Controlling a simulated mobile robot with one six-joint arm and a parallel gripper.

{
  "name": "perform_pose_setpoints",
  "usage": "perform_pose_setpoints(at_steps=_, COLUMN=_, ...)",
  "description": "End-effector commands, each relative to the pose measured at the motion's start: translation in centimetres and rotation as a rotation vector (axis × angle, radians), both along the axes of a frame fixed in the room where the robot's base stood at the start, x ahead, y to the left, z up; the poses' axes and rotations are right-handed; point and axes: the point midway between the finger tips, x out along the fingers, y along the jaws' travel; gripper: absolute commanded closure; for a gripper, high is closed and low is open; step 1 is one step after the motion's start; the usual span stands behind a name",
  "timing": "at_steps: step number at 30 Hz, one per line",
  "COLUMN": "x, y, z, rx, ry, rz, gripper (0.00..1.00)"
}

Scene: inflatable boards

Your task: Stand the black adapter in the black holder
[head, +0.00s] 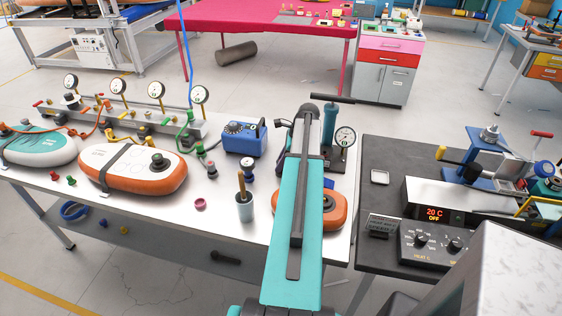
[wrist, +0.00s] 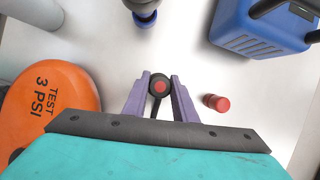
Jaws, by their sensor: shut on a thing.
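My gripper (wrist: 159,95) has two purple fingers and is shut on a round black piece with a red centre, which looks like the black adapter (wrist: 158,78). A dark stem shows below its round end. The white tabletop is behind it. In the head view my teal arm hides the gripper and the adapter. A dark blue and black upright piece (wrist: 143,13) stands ahead at the top edge of the wrist view, apart from the gripper. It seems to be the one left of my arm in the head view (head: 248,172). I cannot tell whether this is the black holder.
An orange board (wrist: 45,95) marked TEST 3 PSI lies left of the gripper in the wrist view. A small red cylinder (wrist: 216,103) lies close on the right. A blue box (wrist: 255,35) is at upper right.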

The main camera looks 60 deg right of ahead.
Motion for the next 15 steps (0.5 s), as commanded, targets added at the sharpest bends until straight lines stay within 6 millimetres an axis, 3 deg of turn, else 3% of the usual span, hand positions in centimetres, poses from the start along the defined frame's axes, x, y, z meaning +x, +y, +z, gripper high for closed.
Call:
perform_pose_setpoints(at_steps=11, x=0.01, y=0.01, z=-0.29, rx=0.001, ry=0.000, rz=0.000, gripper=0.95)
perform_pose_setpoints(at_steps=12, x=0.01, y=0.02, z=-0.30, rx=0.000, ry=0.000, rz=0.000, gripper=0.72)
perform_pose_setpoints(at_steps=15, x=0.01, y=0.02, z=-0.27, rx=0.000, ry=0.000, rz=0.001, gripper=0.56)
